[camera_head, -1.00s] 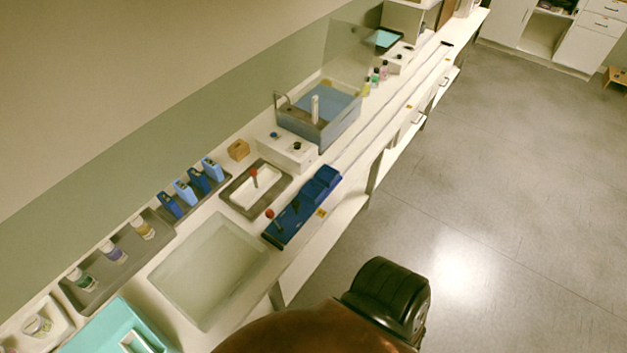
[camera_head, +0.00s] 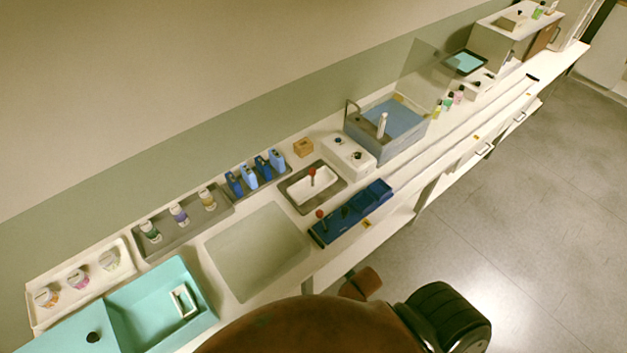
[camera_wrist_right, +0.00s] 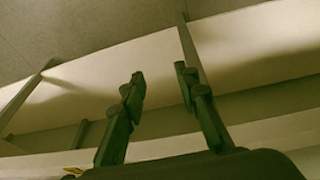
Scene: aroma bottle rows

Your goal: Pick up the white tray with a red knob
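A small white tray (camera_head: 324,182) with a red knob standing up from it sits in a grey recessed holder (camera_head: 302,209) at the middle of the bench in the head view. A second red knob (camera_head: 320,213) stands just in front of it, at the left end of a blue rack (camera_head: 357,206). My right gripper (camera_wrist_right: 159,74) shows in the right wrist view with its two fingers apart and nothing between them. It points toward pale bench panels, and the white tray is not visible there. My left gripper is in neither view.
A white box (camera_head: 346,151) and a blue-grey basin (camera_head: 380,128) stand right of the tray. Blue bottles (camera_head: 256,171) stand behind it to the left. A flat grey-green panel (camera_head: 258,250) and a teal box (camera_head: 170,300) lie to the left. The floor in front is clear.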

